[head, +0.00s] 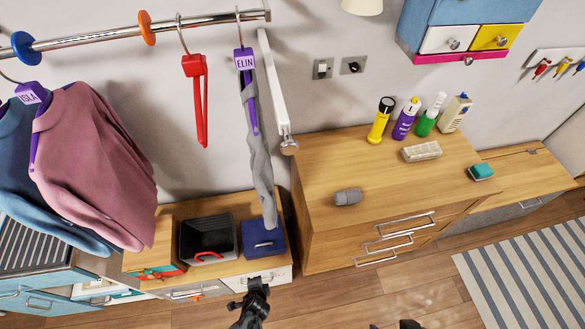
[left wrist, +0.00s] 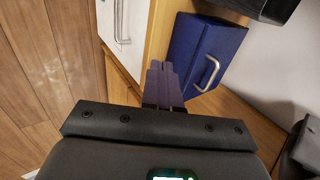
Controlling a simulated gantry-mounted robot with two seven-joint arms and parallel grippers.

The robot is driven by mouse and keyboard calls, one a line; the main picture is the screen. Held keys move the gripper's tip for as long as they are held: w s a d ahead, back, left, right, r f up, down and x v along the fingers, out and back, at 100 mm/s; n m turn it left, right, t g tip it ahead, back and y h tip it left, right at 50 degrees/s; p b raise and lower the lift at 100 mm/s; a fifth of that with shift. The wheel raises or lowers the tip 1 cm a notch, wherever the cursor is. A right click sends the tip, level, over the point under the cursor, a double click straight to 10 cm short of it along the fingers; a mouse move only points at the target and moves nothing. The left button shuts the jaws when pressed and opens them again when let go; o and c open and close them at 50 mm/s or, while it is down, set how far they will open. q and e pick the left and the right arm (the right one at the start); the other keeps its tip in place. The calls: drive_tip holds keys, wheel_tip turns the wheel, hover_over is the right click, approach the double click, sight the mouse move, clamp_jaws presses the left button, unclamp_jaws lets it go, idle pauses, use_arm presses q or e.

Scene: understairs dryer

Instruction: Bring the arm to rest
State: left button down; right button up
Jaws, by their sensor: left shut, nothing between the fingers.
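My left gripper (head: 257,284) hangs in front of the low wooden unit, at the bottom middle of the head view. Its fingers are together with nothing between them; they also show in the left wrist view (left wrist: 163,85). A blue box with a metal handle (head: 263,241) sits on the low unit just beyond the gripper, and fills the upper part of the left wrist view (left wrist: 200,55). I cannot tell from these views whether the fingertips touch it. A dark part (head: 408,324) at the bottom edge may be my right gripper; its fingers are not visible.
Beside the blue box stands a black bin (head: 207,238). A grey garment (head: 258,150) hangs above it from the rail (head: 110,37). The wooden dresser (head: 330,235) stands to the right, with bottles and a grey roll on top. Floor is open in front.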

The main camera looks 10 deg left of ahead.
use_arm(q)
drive_tip(key=s+d+r+n+g+h+p, duration=0.1)
drive_tip(key=s+d+r+n+g+p, duration=0.15)
drive_tip(key=s, duration=0.85)
drive_tip(key=a+r+n, duration=0.2)
drive_tip(key=r+n, duration=0.1)
drive_tip(key=r, duration=0.9)
drive_tip(key=a+r+n+h+p, duration=0.1)
drive_tip(key=a+r+n, duration=0.1)
drive_tip(key=r, duration=1.1)
drive_tip(key=w+a+r+n+h+p, duration=0.1)
drive_tip(key=a+r+n, duration=0.1)
drive_tip(key=r, duration=1)
drive_tip(key=shift+r+n, duration=0.35)
drive_tip(key=shift+n, duration=0.5)
drive_tip(key=shift+d, duration=0.1)
